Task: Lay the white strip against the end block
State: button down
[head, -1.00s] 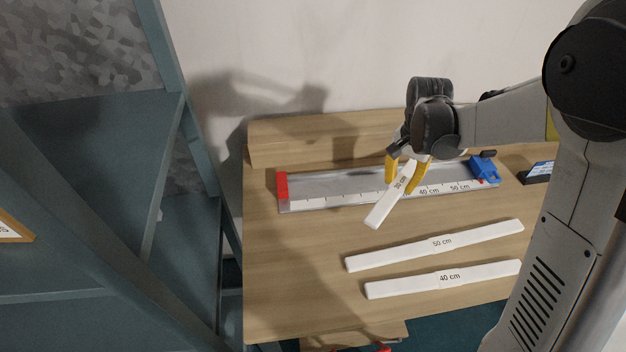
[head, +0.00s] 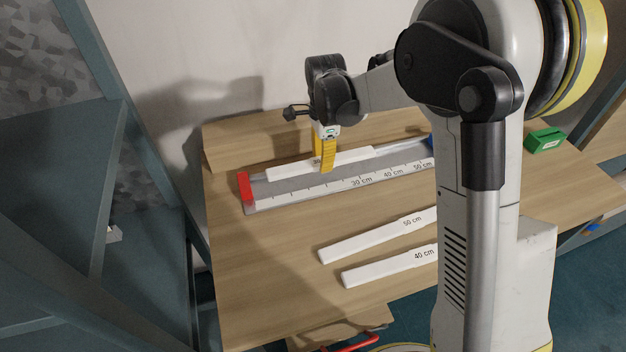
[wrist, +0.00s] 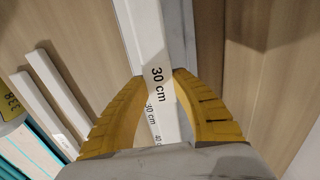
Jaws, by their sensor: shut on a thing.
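The white strip marked 30 cm (head: 350,158) lies lengthwise over the grey channel of the measuring board (head: 290,195), roughly parallel to its scale. Its left end is near the red end block (head: 245,188), with a small gap showing between them. I cannot tell whether the strip touches the channel floor. My gripper (head: 325,165) points down and is shut on the strip near its middle. In the wrist view, the yellow fingers (wrist: 160,88) sit on either side of the strip (wrist: 143,35), by its 30 cm label.
Two more white strips, marked 50 cm (head: 370,240) and 40 cm (head: 380,268), lie on the wooden table (head: 265,270) in front of the board. A blue slider (head: 431,143) is partly hidden by my arm. A green box (head: 545,140) stands at right.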

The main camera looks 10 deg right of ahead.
aim_at(313, 180)
jog(key=shift+s+a+f+b, duration=0.1)
jog(key=shift+a+f+b, duration=0.05)
jog(key=shift+a+f, duration=0.4)
jog(key=shift+a+f+b, duration=0.15)
jog(key=shift+a+f, duration=0.15)
jog(key=shift+a, duration=0.4)
jog(key=shift+f+b, duration=0.9)
jog(key=shift+f, duration=0.95)
jog(key=shift+f, duration=0.1)
jog(key=shift+f, duration=0.15)
jog(key=c, duration=1.1)
grip_release()
jog(key=shift+c, duration=0.2)
